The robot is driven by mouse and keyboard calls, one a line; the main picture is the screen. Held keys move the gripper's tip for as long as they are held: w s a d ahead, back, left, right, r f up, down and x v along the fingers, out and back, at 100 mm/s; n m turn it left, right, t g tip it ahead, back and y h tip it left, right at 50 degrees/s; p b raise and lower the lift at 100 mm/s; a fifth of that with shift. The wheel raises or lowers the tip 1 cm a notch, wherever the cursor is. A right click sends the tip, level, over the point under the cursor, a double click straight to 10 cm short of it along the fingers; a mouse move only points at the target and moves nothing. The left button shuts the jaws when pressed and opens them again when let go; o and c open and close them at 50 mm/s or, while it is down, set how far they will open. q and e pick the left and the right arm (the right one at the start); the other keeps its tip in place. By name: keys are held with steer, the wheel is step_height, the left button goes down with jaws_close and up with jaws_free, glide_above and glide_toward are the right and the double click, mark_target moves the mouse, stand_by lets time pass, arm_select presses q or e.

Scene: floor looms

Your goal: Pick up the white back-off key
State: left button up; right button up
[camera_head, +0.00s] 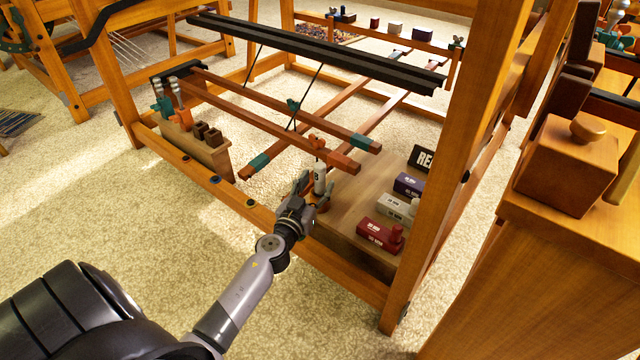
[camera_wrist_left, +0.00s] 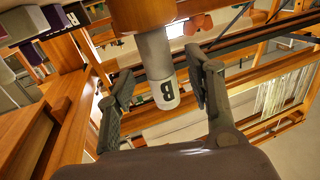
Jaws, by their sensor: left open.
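The white key (camera_head: 319,180), a slim upright cylinder marked with a letter B, stands at the near left end of the wooden shelf, below the end of an orange-tipped bar. In the left wrist view the key (camera_wrist_left: 165,94) shows a white band with a black B, a grey shaft and a brown part above. My left gripper (camera_head: 314,192) is open at the key; its fingers (camera_wrist_left: 159,70) lie on either side with gaps visible, so it is not clasped. My right gripper is not in view.
The loom's front rail (camera_head: 255,212) and right post (camera_head: 440,190) flank the arm.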

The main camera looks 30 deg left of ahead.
arm_select(q)
steer(key=shift+w+a, duration=0.15)
steer(key=shift+w, duration=0.55)
steer(key=shift+w+a, duration=0.1)
steer(key=shift+w, duration=0.6)
steer(key=shift+c, duration=0.3)
jaws_close()
